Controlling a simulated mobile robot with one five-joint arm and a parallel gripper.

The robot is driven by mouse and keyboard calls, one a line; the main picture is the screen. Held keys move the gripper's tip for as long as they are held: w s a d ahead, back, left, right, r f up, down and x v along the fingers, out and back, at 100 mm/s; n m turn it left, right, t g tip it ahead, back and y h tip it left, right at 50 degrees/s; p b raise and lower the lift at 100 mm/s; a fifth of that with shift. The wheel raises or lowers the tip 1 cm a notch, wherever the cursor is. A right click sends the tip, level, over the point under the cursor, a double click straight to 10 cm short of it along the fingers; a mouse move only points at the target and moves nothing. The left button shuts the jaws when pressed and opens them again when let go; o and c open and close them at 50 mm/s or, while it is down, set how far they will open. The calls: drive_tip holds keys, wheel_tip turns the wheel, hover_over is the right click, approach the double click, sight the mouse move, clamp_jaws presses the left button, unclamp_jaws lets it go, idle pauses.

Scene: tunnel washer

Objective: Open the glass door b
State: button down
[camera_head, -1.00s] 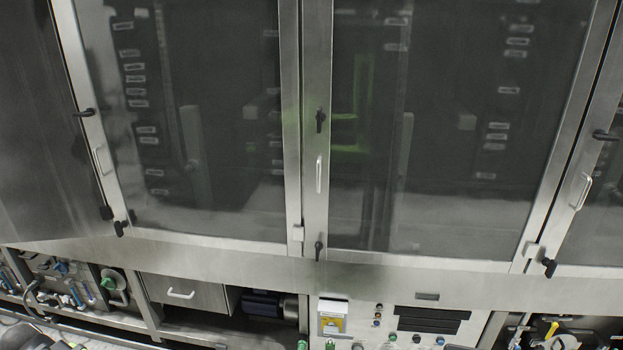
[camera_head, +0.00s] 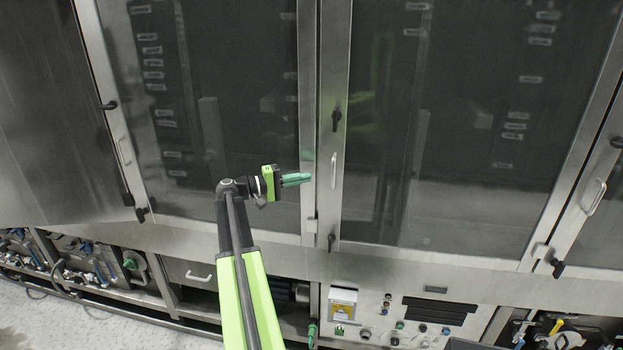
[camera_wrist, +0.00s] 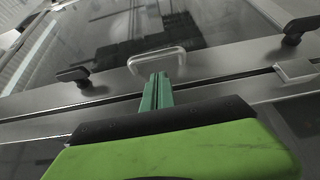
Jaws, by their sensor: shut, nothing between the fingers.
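Two large glass doors fill the middle of the head view: a left one (camera_head: 235,120) and a right one (camera_head: 470,150). I cannot read a letter on either. A light bar handle (camera_head: 333,170) sits on the right door's left frame. Black latches sit above it (camera_head: 336,120) and below it (camera_head: 331,242). My gripper (camera_head: 309,178) is shut and empty, just left of the handle, its green fingers pointing at it. In the wrist view the fingers (camera_wrist: 158,82) point at the handle (camera_wrist: 157,58), with latches to either side (camera_wrist: 72,75). Contact with the handle is unclear.
Another door with its own handle (camera_head: 596,197) stands at the far right. A grey metal panel (camera_head: 45,110) is at the left. Below are a drawer (camera_head: 190,277), a control panel (camera_head: 400,318) and exposed piping (camera_head: 90,262). Some floor (camera_head: 60,325) shows at lower left.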

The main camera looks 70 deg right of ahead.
approach(341, 172)
drive_tip(key=x, duration=0.4)
drive_tip(key=shift+s+d, duration=0.2)
drive_tip(key=shift+s, duration=0.1)
